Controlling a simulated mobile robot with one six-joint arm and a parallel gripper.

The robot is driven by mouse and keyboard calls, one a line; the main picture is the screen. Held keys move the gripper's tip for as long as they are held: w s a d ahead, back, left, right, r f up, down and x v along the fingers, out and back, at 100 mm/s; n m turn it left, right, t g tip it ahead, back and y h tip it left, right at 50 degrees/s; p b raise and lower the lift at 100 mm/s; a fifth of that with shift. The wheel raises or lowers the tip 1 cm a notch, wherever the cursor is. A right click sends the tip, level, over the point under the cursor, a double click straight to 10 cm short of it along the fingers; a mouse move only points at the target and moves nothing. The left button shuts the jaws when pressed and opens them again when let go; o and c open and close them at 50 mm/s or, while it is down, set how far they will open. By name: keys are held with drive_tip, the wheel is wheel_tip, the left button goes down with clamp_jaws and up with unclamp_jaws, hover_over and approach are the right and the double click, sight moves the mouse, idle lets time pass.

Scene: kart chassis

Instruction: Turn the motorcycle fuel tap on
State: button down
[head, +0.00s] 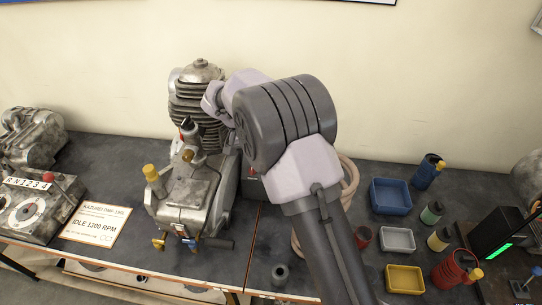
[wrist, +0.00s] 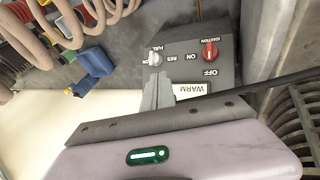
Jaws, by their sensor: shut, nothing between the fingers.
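A dark grey control box (wrist: 195,28) fills the middle of the wrist view, its lettering upside down. The pale fuel tap (wrist: 154,58) is a small knob on its face, beside the word FUEL, with ON and RES lettering around it. My gripper (wrist: 158,78) is shut and empty, its grey fingertips right at the tap; I cannot tell whether they touch. The fingers hide part of the tap and its surroundings. In the head view the box (head: 252,188) shows partly behind my arm, which hides the tap and gripper.
A red ignition knob (wrist: 210,50) sits beside the tap on the same box. The engine (head: 190,190) stands left of my arm on the bench. Blue (head: 390,209), grey (head: 397,250) and yellow (head: 404,291) trays and several bottles stand to the right.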

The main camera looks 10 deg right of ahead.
drive_tip(key=b+x, duration=0.2)
drive_tip(key=x, duration=0.5)
drive_tip(key=shift+d+f, duration=0.15)
drive_tip(key=shift+f, duration=0.2)
drive_tip(key=shift+w+d+r+m+y+b, duration=0.2)
drive_tip(key=shift+d+m+y+b, duration=0.2)
drive_tip(key=shift+m+y, duration=0.35)
drive_tip(key=m+y, duration=0.1)
drive_tip(key=d+m+y+b, duration=0.1)
drive_tip(key=shift+r+m, duration=0.1)
drive_tip(key=shift+m, duration=0.25)
drive_tip(key=d+m+y+b, duration=0.1)
drive_tip(key=m+y, duration=0.1)
drive_tip(key=d+m+t+y+b, duration=0.1)
drive_tip(key=m+b, duration=0.1)
drive_tip(key=shift+s+d+m+y, duration=0.1)
drive_tip(key=shift+s+m+y, duration=0.2)
drive_tip(key=shift+s+y, duration=0.1)
drive_tip(key=shift+s+d+t+b, duration=0.1)
drive_tip(key=shift+t+b, duration=0.25)
drive_tip(key=shift+t, duration=0.05)
drive_tip(key=shift+s+d, duration=0.3)
drive_tip(key=shift+d, duration=0.1)
drive_tip(key=shift+s+d, duration=0.1)
